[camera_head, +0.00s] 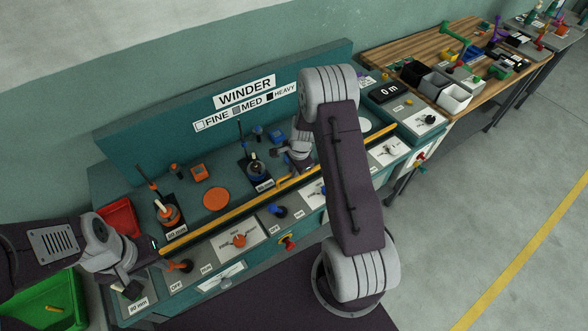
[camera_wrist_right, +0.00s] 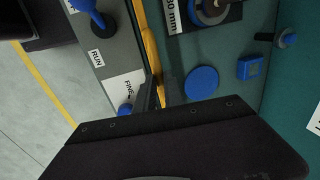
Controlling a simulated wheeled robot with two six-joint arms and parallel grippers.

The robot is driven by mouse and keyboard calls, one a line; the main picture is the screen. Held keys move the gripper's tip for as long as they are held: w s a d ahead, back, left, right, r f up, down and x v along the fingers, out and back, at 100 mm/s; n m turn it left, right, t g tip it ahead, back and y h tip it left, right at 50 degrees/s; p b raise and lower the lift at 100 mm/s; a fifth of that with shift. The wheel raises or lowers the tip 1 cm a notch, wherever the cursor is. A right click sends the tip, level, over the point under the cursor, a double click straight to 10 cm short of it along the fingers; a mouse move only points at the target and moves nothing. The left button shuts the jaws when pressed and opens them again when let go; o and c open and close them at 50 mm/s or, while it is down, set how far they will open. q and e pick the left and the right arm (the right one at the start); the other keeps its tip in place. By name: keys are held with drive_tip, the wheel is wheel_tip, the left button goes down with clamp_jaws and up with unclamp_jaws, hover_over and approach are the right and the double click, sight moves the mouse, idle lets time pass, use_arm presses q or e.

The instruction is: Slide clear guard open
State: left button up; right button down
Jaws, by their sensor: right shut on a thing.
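The clear guard itself is hard to make out; a long yellow bar (camera_head: 225,217), probably its edge, runs along the front of the teal winder bench. It also shows in the right wrist view (camera_wrist_right: 146,40). My right gripper (camera_head: 284,182) is at the bar near the middle of the bench. My right arm hides part of the bench and bar.
An orange-based spindle (camera_head: 168,214), an orange disc (camera_head: 216,198) and a blue-based spindle (camera_head: 257,170) stand behind the bar. Knobs, including an orange one (camera_head: 239,240), stand before it. A red tray (camera_head: 120,217) and green bin (camera_head: 50,300) are at left.

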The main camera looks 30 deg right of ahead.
drive_tip(key=c, duration=1.5)
unclamp_jaws()
drive_tip(key=shift+o, duration=0.2)
wheel_tip(320, 180, up, 9)
drive_tip(key=s, duration=0.1)
drive_tip(key=shift+s, duration=0.35)
drive_tip(key=s+a+r+n+t, duration=0.1)
drive_tip(key=s+a+r+n, duration=0.1)
drive_tip(key=a+r+n, duration=0.35)
drive_tip(key=s+a+n+g, duration=0.2)
drive_tip(key=s+a+n, duration=0.3)
drive_tip(key=s+n, duration=0.6)
drive_tip(key=s, duration=0.3)
drive_tip(key=shift+f, duration=0.25)
